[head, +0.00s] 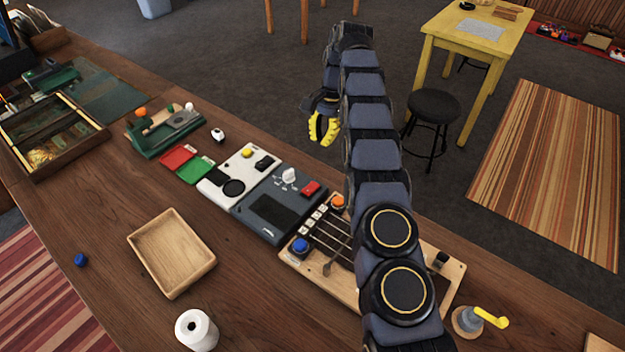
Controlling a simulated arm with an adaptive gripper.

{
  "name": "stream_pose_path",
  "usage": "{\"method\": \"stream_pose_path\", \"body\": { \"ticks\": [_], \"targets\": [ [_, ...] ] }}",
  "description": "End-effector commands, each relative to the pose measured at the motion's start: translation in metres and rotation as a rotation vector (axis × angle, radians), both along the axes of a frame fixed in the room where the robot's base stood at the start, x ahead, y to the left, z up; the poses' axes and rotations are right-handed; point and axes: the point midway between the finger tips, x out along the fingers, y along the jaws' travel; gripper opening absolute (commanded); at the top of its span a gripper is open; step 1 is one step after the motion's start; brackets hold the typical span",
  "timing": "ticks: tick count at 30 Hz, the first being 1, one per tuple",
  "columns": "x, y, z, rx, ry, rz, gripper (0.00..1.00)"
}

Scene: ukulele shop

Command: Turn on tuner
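A dark grey box (262,230) with a blank dark screen (273,213), a white knob (289,175) and a red switch (311,188) lies on the wooden counter; it looks like the tuner, but I cannot read a label. The switch's on or off position is too small to tell. My gripper (323,130), with yellow and black fingers, hangs in the air beyond the box, higher in the picture and apart from it. I see no object in it, and its finger gap is not clear.
A white box (217,190) with a yellow button adjoins the grey box at left. At right, a wooden board (290,257) with strings and blue and orange knobs lies partly behind my arm. An empty wooden tray (172,253) and white roll (197,330) stand nearer. Counter space between is clear.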

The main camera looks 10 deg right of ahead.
Motion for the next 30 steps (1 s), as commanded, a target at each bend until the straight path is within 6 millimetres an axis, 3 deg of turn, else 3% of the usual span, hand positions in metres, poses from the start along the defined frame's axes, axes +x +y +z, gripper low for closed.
{"method": "stream_pose_path", "body": {
  "ticks": [11,24,30],
  "targets": [
    [-0.006,0.005,-0.023,0.000,0.004,0.001,0.00],
    [-0.022,0.021,-0.104,0.000,0.003,0.002,0.00],
    [-0.026,0.026,-0.128,0.000,0.001,0.000,0.00]
  ]
}}
